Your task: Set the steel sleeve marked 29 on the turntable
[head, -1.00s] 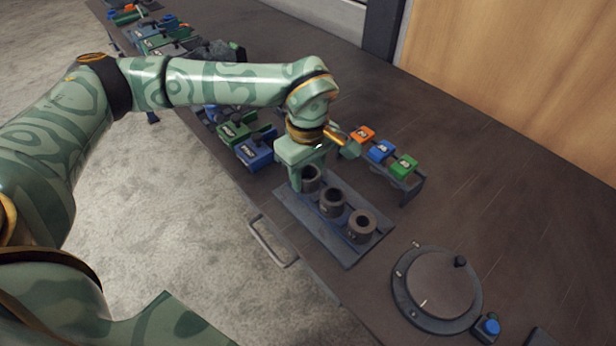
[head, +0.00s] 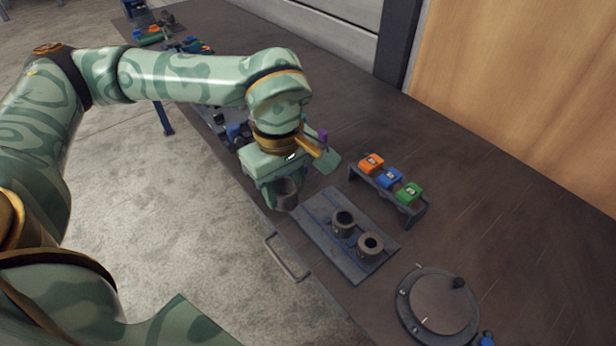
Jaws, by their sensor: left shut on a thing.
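My left gripper (head: 284,184) is shut on a dark steel sleeve (head: 286,196), held upright off the left edge of the tray (head: 322,240). Any marking on this sleeve is not readable. Two more steel sleeves stand on the tray: one in the middle (head: 343,222) and one toward the right (head: 370,246). Their markings are too small to read. The turntable (head: 438,303), a round grey disc with a dark rim and a black knob, is at the lower right, empty. My right gripper is not in view.
A rack (head: 413,208) with orange, blue and green blocks stands behind the tray. A metal handle (head: 287,258) is at the bench's front edge. A blue button (head: 486,339) is beside the turntable. The bench right of the rack is clear.

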